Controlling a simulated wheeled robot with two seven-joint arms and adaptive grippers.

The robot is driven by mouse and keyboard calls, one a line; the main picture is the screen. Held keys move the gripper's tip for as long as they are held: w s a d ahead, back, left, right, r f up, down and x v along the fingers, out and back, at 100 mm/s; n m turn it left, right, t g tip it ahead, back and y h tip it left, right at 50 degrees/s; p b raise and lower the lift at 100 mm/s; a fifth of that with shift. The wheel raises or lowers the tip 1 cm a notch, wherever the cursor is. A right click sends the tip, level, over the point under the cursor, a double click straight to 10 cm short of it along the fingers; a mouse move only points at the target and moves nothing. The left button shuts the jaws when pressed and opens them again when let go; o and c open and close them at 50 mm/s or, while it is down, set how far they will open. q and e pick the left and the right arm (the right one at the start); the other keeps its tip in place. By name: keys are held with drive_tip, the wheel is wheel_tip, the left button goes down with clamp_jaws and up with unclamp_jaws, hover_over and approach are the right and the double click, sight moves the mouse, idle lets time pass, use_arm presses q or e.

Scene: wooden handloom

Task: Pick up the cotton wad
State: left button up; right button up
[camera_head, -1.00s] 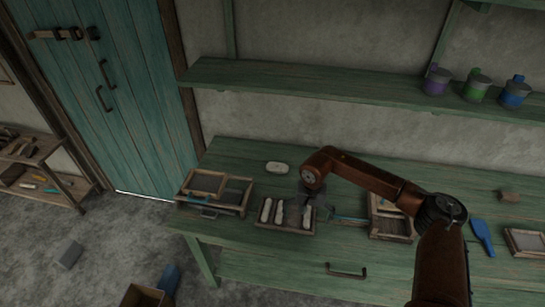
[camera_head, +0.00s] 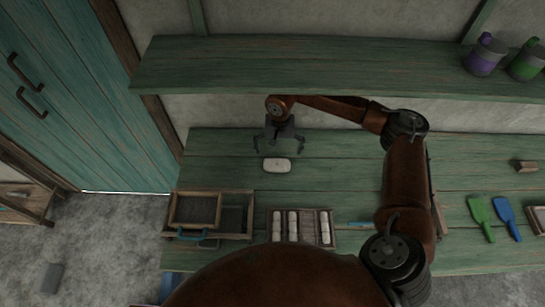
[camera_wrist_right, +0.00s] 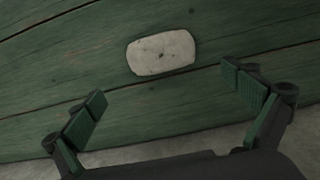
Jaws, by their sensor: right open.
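The cotton wad (camera_head: 277,165) is a small off-white rounded block lying on the green table, behind the tray of white rolls. My right gripper (camera_head: 279,147) is open and empty just behind the wad, near the wall side of the table. In the right wrist view the wad (camera_wrist_right: 162,52) lies on the green planks ahead of the two spread fingers (camera_wrist_right: 172,95), not between them, and slightly left of their middle. No contact shows. My left gripper is not in view.
A wooden tray with white rolls (camera_head: 317,218) and a wooden frame box (camera_head: 250,222) stand in front of the wad. A green shelf (camera_head: 330,68) runs above the back of the table. Green and blue scoops (camera_head: 508,214) lie at right. Bare table surrounds the wad.

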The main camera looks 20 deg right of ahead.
sight(277, 163)
drive_tip(key=shift+s+f, duration=0.4)
drive_tip(key=shift+f, duration=0.1)
drive_tip(key=shift+s+f, duration=0.15)
drive_tip(key=shift+f, duration=0.05)
drive_tip(key=shift+w+a+f, duration=0.15)
drive_tip(key=shift+w+f, duration=0.05)
drive_tip(key=shift+f, duration=0.35)
drive_tip(key=shift+w+a+f, duration=0.15)
drive_tip(key=shift+w+f, duration=0.05)
drive_tip(key=shift+f, duration=0.3)
drive_tip(key=shift+s+a+f, duration=0.1)
drive_tip(key=shift+s+f, duration=0.05)
drive_tip(key=shift+f, duration=0.45)
drive_tip(key=shift+s+f, duration=0.1)
drive_tip(key=shift+f, duration=0.85)
drive_tip(key=shift+w+f, duration=0.1)
drive_tip(key=shift+f, duration=0.1)
drive_tip(key=shift+r, duration=0.1)
drive_tip(key=shift+c, duration=0.8)
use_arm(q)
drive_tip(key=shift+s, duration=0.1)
use_arm(e)
drive_tip(key=c, duration=0.8)
